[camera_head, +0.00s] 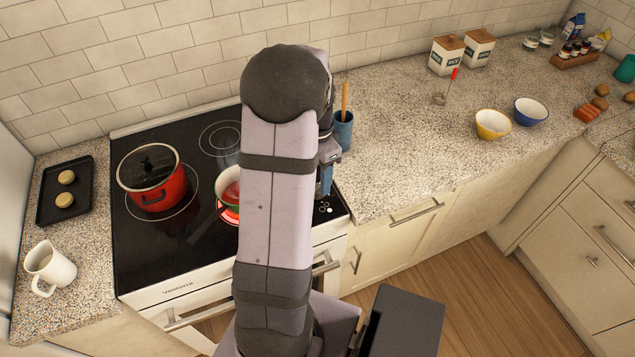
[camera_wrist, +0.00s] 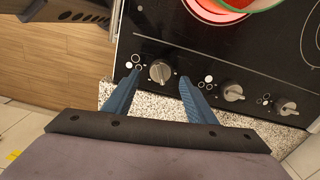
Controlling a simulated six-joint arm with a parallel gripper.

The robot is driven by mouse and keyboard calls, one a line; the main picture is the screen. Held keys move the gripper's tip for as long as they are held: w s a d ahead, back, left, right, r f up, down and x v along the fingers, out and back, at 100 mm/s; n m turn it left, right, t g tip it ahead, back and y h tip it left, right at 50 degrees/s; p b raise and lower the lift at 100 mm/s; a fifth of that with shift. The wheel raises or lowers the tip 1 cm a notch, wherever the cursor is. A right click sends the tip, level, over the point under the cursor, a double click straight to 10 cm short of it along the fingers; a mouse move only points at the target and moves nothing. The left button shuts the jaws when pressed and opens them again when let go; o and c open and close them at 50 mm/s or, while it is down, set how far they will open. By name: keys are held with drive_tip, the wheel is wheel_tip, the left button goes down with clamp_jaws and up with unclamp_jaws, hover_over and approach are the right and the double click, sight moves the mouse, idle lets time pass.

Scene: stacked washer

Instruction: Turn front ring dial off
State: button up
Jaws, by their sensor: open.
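The stove's control dials sit in a row along the edge of the black cooktop (camera_head: 133,235). In the wrist view, one grey dial (camera_wrist: 160,72) lies between the two blue fingers of my gripper (camera_wrist: 158,77), which are open, one on each side with gaps. Its grip bar looks turned differently from those of the other two visible dials (camera_wrist: 233,92) (camera_wrist: 287,106). I cannot tell how high the fingertips are above the panel. A front ring (camera_wrist: 212,8) glows red under a pan. In the head view my arm hides most of the panel and gripper.
A red pot with a dark lid (camera_head: 150,170) stands on the left of the cooktop. A blue utensil holder (camera_head: 343,130) stands on the counter close to my wrist.

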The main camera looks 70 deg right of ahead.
drive_tip(key=shift+f+p, duration=0.55)
drive_tip(key=shift+f, duration=1.6)
drive_tip(key=shift+c, duration=0.6)
drive_tip(key=c, duration=0.9)
